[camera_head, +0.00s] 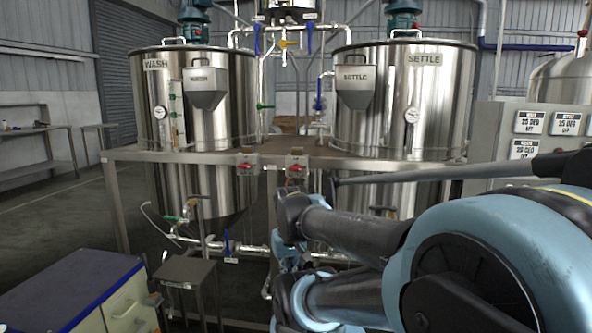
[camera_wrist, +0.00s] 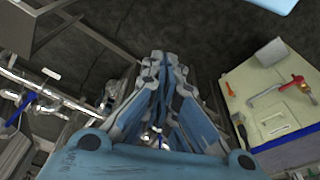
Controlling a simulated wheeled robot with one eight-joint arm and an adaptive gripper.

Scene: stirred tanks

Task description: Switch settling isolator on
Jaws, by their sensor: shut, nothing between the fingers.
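Two grey isolator boxes with red handles are fixed to the steel frame's front edge in the head view. One (camera_head: 247,164) is at the left, and the other (camera_head: 295,166) is a little to the right, towards the SETTLE tank (camera_head: 402,100). Their labels are too small to read, so I cannot tell which is the settling isolator. My gripper (camera_wrist: 164,62) is shut and empty in the wrist view, with dark floor behind its fingers. In the head view my arm comes from the right, and its end is below the right isolator box, apart from it.
The WASH tank (camera_head: 205,110) stands at the left. A rail (camera_head: 190,156) runs across the front of both tanks. Pipes and valves (camera_head: 215,245) lie below. A blue-topped cabinet (camera_head: 75,295) is at front left, beside a small stand (camera_head: 185,270). A control panel (camera_head: 530,120) is at right.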

